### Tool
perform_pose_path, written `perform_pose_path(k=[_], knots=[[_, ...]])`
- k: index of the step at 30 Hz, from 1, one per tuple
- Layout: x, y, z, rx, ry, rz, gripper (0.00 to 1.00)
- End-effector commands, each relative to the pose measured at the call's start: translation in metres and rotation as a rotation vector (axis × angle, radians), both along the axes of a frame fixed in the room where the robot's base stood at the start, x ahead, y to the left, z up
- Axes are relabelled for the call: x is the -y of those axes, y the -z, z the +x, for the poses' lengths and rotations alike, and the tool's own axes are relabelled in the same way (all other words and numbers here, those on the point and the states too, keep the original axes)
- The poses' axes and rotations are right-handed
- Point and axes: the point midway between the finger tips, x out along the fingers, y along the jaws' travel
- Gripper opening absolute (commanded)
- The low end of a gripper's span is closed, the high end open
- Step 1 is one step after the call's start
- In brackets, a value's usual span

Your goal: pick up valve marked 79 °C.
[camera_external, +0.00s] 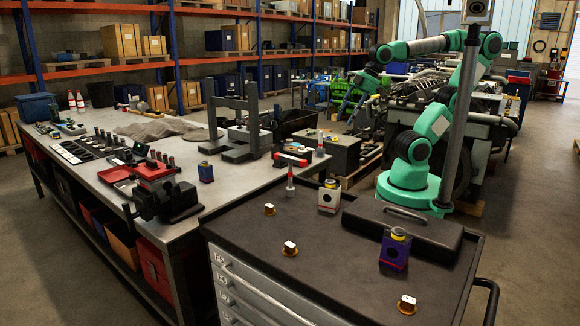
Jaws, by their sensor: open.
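Three small brass-coloured pieces with white tops, possibly the valves, stand apart on the dark top of the tool cabinet (345,262). One piece (270,208) is at the left, one (290,248) nearer the middle, and one (407,304) at the front right. Their markings are too small to read, so I cannot tell which is marked 79 °C. My green and grey arm rises behind the cabinet and bends over to the left. My gripper (347,108) is small and dark in this view, open, in the air well above and behind the cabinet, away from the pieces.
A grey post (462,120) rises behind. The workbench (235,180) holds a vice and tools.

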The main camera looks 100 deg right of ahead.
Motion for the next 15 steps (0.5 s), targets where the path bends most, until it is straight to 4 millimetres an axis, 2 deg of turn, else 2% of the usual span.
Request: perform_pose_path(k=[1, 6, 15], knots=[[-0.008, -0.011, 0.01, -0.008, -0.047, -0.011, 0.41], [-0.039, -0.035, 0.044, -0.028, -0.223, -0.057, 0.41], [-0.107, -0.068, 0.102, -0.051, -0.549, -0.139, 0.41]])
